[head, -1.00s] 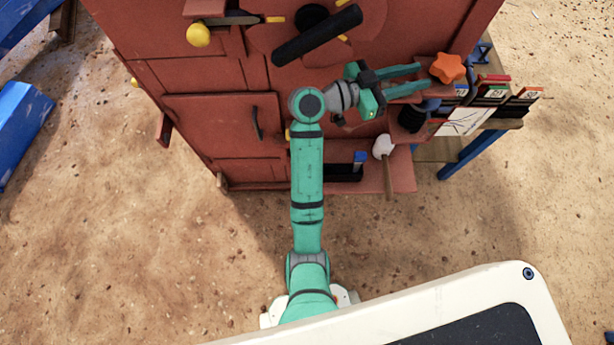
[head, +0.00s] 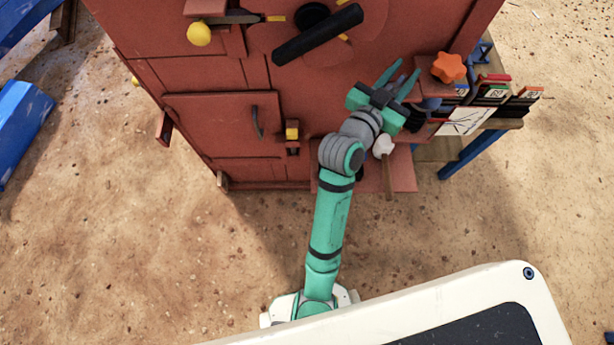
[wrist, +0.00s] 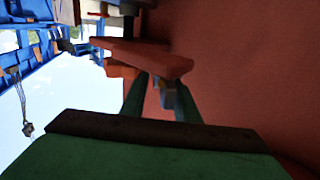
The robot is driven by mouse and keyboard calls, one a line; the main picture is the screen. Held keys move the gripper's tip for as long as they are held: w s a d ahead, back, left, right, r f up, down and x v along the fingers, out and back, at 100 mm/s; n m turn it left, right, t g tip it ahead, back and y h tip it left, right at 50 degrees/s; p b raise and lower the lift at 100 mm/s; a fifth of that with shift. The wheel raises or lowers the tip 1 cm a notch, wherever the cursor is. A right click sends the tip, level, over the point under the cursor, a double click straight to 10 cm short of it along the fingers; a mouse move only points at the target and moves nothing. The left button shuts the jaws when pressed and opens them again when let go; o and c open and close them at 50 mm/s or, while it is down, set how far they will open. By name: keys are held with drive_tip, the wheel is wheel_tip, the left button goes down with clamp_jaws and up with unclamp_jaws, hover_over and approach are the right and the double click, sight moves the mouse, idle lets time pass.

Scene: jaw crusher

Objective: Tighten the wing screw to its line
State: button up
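An orange lobed knob (head: 447,68), which looks like the wing screw, sits on a small red ledge (head: 428,66) at the right of the red machine. I cannot make out its line. My gripper (head: 408,69) is open and empty, left of the knob and apart from it, with its fingers pointing along the machine face. In the wrist view the fingers (wrist: 158,92) show spread apart, with a red ledge (wrist: 150,58) across them and an orange piece (wrist: 122,70) partly hidden by it.
The red machine (head: 225,75) carries a black bar handle (head: 318,34), a yellow knob (head: 199,34) and a door handle (head: 257,122). A white-headed mallet (head: 385,148) is near my wrist. A side table holds binders (head: 492,88) and a paper sheet (head: 464,121). Sandy ground is open in front.

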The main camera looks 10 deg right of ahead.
sight(389, 90)
drive_tip(key=v, duration=0.9)
drive_tip(key=shift+a+f, duration=0.15)
drive_tip(key=shift+a, duration=0.3)
drive_tip(key=s+a+f+n+t+y, duration=0.2)
drive_tip(key=s+a+f+n+y, duration=0.2)
drive_tip(key=a+f, duration=0.3)
drive_tip(key=s+a+f+n+t+y, duration=0.2)
drive_tip(key=s+a+f+n+y, duration=0.2)
drive_tip(key=a+f, duration=0.4)
drive_tip(key=a+n+y, duration=0.1)
drive_tip(key=a+y, duration=0.1)
drive_tip(key=a, duration=0.1)
drive_tip(key=shift+a+f, duration=0.1)
drive_tip(key=shift+f, duration=0.05)
